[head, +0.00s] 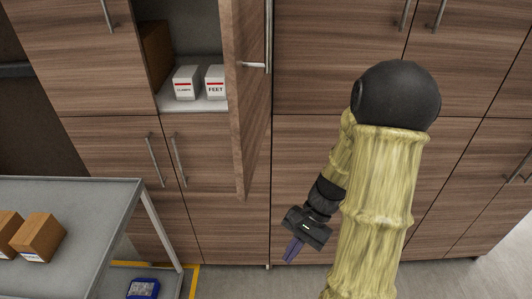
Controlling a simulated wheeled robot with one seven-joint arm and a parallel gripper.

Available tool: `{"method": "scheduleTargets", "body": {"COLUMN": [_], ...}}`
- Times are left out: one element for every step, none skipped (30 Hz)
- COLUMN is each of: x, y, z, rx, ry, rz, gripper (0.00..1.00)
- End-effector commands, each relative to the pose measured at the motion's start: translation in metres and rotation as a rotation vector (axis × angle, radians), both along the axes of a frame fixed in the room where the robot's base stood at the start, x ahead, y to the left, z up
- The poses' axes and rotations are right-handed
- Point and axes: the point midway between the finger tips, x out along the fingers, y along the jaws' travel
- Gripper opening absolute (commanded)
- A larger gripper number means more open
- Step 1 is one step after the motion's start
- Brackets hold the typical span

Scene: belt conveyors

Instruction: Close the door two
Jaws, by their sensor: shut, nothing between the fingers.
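A wooden cabinet door (244,120) stands open, swung outward and seen nearly edge-on, with a metal handle (267,40) on its right side. No number shows on it, so I cannot tell if it is door two. The open compartment (197,37) behind it shows to its left. My gripper (291,250) is shut and empty, pointing down, below and to the right of the door's lower edge and apart from it in the picture.
White boxes (186,83) and a brown box (156,53) stand in the compartment. A grey table (95,200) with brown boxes (38,238) is at the lower left, with a blue item (143,288) below. Other cabinet doors (330,60) are closed.

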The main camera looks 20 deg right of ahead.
Motion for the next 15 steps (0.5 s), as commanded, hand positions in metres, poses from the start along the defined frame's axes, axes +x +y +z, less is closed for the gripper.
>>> {"method": "scheduleTargets", "body": {"x": [0.002, 0.003, 0.006, 0.009, 0.012, 0.017, 0.02, 0.024, 0.029, 0.033, 0.037, 0.042, 0.045, 0.048, 0.051], "y": [-0.004, -0.005, -0.007, -0.01, -0.012, -0.016, -0.02, -0.024, -0.031, -0.036, -0.043, -0.052, -0.059, -0.066, -0.075], "z": [0.023, 0.03, 0.04, 0.048, 0.056, 0.067, 0.075, 0.084, 0.095, 0.104, 0.113, 0.124, 0.131, 0.138, 0.146], "rx": [0.073, 0.118, 0.181, 0.23, 0.279, 0.347, 0.399, 0.453, 0.525, 0.58, 0.635, 0.708, 0.759, 0.807, 0.863], "ry": [0.047, 0.072, 0.103, 0.124, 0.143, 0.166, 0.18, 0.193, 0.208, 0.217, 0.223, 0.227, 0.229, 0.227, 0.225], "rz": [-0.091, -0.142, -0.211, -0.262, -0.312, -0.379, -0.429, -0.479, -0.543, -0.592, -0.639, -0.698, -0.738, -0.774, -0.817], "gripper": [0.0, 0.0, 0.0, 0.0, 0.0, 0.0, 0.0, 0.0, 0.0, 0.0, 0.0, 0.0, 0.0, 0.0, 0.0]}}
